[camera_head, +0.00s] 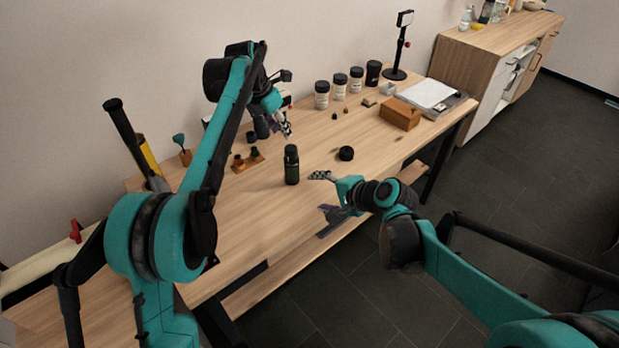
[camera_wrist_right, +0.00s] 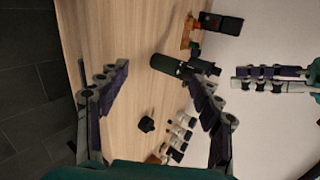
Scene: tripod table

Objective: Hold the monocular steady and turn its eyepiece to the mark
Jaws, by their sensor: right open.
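The monocular (camera_head: 291,168) is a dark green-black cylinder standing upright on the wooden table (camera_head: 320,160). It also shows in the right wrist view (camera_wrist_right: 172,66), its narrower end toward the right. The mark is too small to make out. My left gripper (camera_head: 287,133) is above and behind the monocular, apart from it. Its fingers (camera_wrist_right: 238,78) show edge-on in the right wrist view, so their opening is unclear. My right gripper (camera_head: 318,192) is open and empty, at the table's front edge, right of the monocular. Its fingers (camera_wrist_right: 160,80) spread wide in the wrist view.
A black round cap (camera_head: 346,153) lies right of the monocular. A small wooden rack (camera_head: 247,161) stands left behind it. Jars (camera_head: 322,95), a wooden box (camera_head: 400,113) and a stand (camera_head: 396,74) are farther back.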

